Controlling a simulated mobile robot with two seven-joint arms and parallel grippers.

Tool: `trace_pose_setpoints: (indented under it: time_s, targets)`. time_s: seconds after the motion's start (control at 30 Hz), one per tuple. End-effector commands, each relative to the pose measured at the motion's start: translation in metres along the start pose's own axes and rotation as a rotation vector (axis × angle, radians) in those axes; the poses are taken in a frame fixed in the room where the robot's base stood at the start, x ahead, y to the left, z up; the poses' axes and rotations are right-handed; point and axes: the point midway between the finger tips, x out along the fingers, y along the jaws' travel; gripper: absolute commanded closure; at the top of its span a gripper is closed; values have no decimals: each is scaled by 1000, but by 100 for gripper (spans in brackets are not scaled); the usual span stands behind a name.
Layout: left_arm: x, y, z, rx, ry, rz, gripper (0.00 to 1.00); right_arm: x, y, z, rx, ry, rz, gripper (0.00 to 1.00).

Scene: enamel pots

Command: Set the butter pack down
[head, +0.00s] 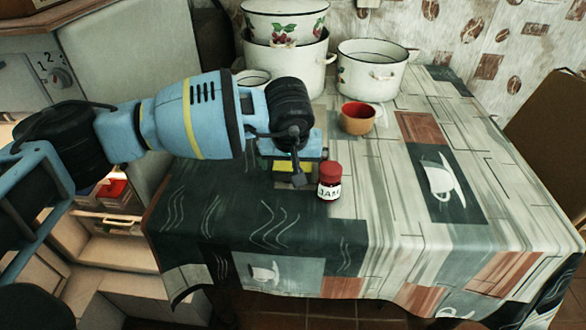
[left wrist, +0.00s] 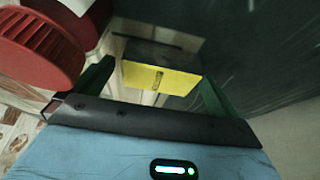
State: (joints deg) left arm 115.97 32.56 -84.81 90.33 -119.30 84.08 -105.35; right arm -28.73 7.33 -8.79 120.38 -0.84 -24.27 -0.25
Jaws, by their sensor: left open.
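The butter pack (left wrist: 161,77) is a box with a yellow side and a dark face, seen in the left wrist view between my two green fingers. My left gripper (left wrist: 155,88) is open, with a gap between each finger and the pack. In the head view the left gripper (head: 296,176) is low over the table's near left part. A little of the yellow pack (head: 281,165) shows under it there; the rest is hidden. The pack appears to rest on the tablecloth, but its underside is hidden. My right gripper is not in view.
A red-lidded jam jar (head: 329,182) stands close beside the left gripper; its lid (left wrist: 38,48) looms in the left wrist view. An orange-brown cup (head: 357,119) and white enamel pots (head: 371,72) stand farther back. The table's right side (head: 470,185) is clear.

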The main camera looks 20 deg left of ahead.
Motion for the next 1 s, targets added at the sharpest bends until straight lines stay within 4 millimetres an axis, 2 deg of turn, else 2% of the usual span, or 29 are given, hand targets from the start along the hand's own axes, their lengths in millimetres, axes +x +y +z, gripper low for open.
trace_pose_setpoints:
  time_s: [0.13,0.57,0.83,1.0]
  targets:
    - [-1,0,0,1,1,0,0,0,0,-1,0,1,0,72]
    - [-1,0,0,1,2,1,55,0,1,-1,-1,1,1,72]
    - [-7,1,-3,0,3,2,55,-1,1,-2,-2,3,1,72]
    - [-32,1,-14,0,6,3,55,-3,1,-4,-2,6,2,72]
